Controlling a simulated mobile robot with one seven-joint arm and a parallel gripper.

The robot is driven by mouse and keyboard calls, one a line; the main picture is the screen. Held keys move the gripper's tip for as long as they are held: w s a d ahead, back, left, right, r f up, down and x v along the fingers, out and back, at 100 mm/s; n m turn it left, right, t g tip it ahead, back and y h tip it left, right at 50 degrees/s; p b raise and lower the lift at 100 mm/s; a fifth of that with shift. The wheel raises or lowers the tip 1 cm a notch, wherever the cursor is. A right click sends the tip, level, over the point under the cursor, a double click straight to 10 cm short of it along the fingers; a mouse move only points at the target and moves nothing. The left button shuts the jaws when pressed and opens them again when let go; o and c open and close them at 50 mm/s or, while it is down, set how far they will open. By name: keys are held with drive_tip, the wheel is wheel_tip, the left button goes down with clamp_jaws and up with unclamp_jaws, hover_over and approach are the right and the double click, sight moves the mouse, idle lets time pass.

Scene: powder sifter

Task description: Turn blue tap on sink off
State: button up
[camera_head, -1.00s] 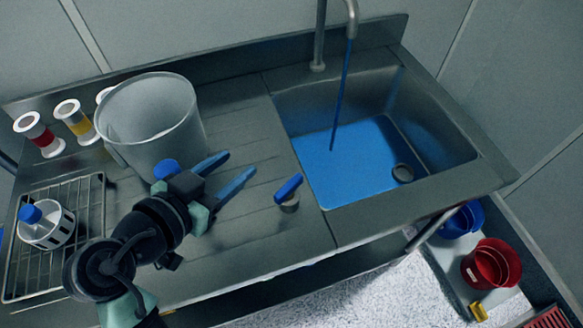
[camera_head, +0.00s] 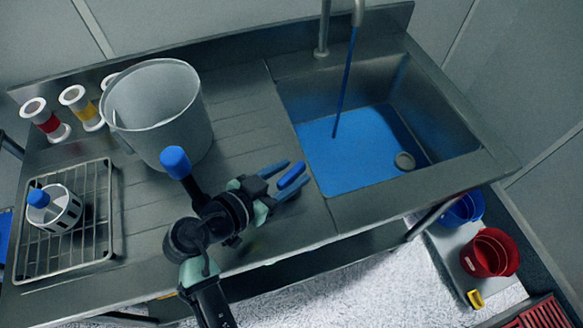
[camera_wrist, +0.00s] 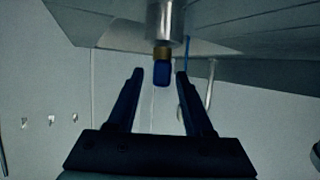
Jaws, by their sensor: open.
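The blue tap handle (camera_head: 291,175) sits on the counter at the front left of the sink (camera_head: 350,209). A blue stream runs from the faucet (camera_head: 323,40) into the basin, where blue liquid (camera_head: 360,158) lies. My gripper (camera_head: 285,178) is open, with its fingertips at the blue handle, one on each side of it in the head view. In the wrist view the blue handle (camera_wrist: 162,74), with a brass-coloured collar and grey stem, stands between and just beyond the open fingers (camera_wrist: 155,75). I cannot tell whether either finger touches it.
A large grey pot (camera_head: 150,110) stands left on the counter. A wire rack (camera_head: 85,225) holds a white, blue-topped container (camera_head: 52,210). Blue and red buckets (camera_head: 490,255) stand low at right.

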drive_tip(key=shift+w+d+f, duration=0.2)
drive_tip(key=shift+w+d, duration=0.15)
drive_tip(key=shift+w, duration=0.05)
clamp_jaws()
